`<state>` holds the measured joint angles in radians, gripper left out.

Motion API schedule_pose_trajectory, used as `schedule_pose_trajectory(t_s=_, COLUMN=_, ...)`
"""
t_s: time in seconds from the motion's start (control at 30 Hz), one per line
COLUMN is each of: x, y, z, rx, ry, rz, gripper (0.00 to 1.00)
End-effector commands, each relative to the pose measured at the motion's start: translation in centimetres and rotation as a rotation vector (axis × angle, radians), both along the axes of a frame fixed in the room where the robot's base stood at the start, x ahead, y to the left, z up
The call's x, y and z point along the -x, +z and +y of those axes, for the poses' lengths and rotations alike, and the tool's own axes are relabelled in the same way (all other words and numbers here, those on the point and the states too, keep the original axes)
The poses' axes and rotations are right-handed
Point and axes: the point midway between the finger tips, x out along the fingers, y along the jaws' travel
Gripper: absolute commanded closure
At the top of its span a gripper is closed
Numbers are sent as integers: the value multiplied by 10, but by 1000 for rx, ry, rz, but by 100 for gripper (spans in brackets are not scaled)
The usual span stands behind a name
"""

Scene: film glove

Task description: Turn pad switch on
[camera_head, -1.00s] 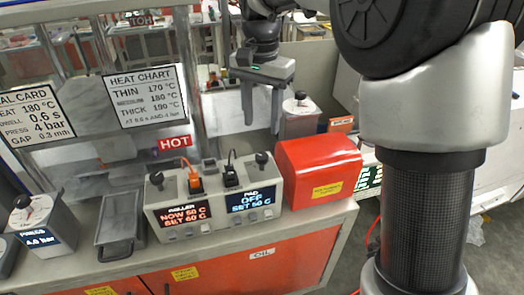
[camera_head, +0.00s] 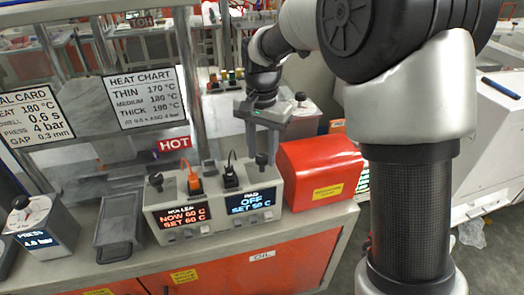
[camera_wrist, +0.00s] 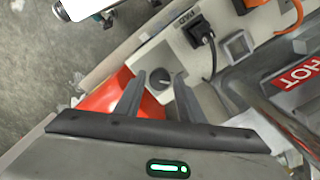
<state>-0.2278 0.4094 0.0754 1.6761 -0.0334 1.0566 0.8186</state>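The two-part heater box (camera_head: 215,222) stands on the bench with a ROLLER display and a PAD display. The PAD display (camera_head: 250,201) reads OFF, with a set value below it. A dark knob (camera_head: 262,159) stands on top at the PAD end and also shows in the wrist view (camera_wrist: 160,86). My gripper (camera_head: 261,148) is open and points down over this knob. In the wrist view its fingers (camera_wrist: 158,84) lie on either side of the knob, with gaps visible; contact cannot be told.
A black plug (camera_head: 231,177) with its cable, an orange plug (camera_head: 195,185) and a second knob (camera_head: 156,181) sit on the box's top. A red cover (camera_head: 320,172) stands close on the right. A HOT sign (camera_head: 173,145) is behind, and a grey tray (camera_head: 118,225) is left.

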Motion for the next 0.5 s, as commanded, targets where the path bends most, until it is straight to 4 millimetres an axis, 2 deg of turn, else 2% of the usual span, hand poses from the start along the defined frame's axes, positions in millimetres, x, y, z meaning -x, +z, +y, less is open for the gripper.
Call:
schedule_pose_trajectory(t_s=0.03, x=0, y=0, z=0, rx=0, ry=0, rz=0, gripper=74)
schedule_pose_trajectory(t_s=0.17, x=0, y=0, z=0, rx=0, ry=0, rz=0, gripper=95)
schedule_pose_trajectory(t_s=0.5, x=0, y=1, z=0, rx=0, ry=-50, rz=0, gripper=95)
